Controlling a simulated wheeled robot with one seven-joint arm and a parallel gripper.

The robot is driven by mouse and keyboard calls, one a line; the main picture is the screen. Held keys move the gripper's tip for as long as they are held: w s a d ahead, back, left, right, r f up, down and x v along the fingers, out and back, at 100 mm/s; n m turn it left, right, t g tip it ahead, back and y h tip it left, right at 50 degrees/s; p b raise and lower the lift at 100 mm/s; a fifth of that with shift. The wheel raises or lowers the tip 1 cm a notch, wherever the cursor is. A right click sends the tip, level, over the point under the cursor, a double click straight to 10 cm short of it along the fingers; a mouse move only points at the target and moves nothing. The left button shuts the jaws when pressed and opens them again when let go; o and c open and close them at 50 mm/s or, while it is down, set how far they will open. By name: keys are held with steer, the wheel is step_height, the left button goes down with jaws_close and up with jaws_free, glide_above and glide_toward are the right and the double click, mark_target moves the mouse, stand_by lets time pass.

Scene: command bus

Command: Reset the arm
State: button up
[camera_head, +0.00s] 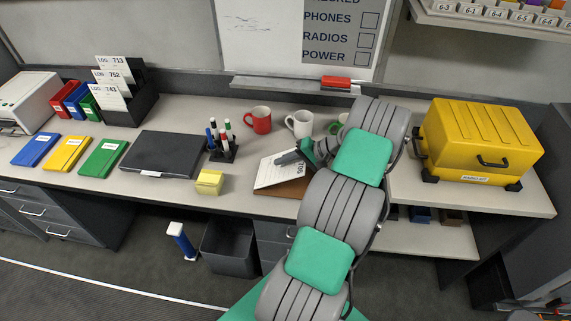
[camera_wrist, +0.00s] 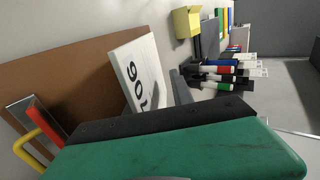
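My arm reaches over the desk in the head view, bent in the middle. My gripper (camera_head: 287,158) is low over the desk, pointing left. In the wrist view the green and black gripper body fills the bottom, and a grey finger (camera_wrist: 181,87) shows beside the white card (camera_wrist: 130,75). I cannot tell whether the fingers touch the card or how far apart they are.
The marker holder (camera_head: 222,150), yellow note block (camera_head: 209,182) and black case (camera_head: 156,154) stand left of my gripper. A red mug (camera_head: 258,120) and white mug (camera_head: 300,123) stand behind it. A yellow case (camera_head: 480,140) is at the right. A bin (camera_head: 229,248) is below.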

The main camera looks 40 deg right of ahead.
mark_target(298, 162)
steer(key=p+v, duration=0.2)
steer(key=v, duration=0.2)
steer(key=shift+s+d+r, duration=0.1)
steer(key=shift+d+r, duration=0.05)
steer(key=shift+r, duration=0.25)
steer(key=shift+s+d, duration=0.1)
steer(key=shift+s, duration=0.2)
steer(key=shift+w, duration=0.15)
step_height(298, 162, up, 6)
steer(key=p, duration=0.4)
steer(key=shift+p, duration=0.4)
steer(key=shift+f, duration=0.1)
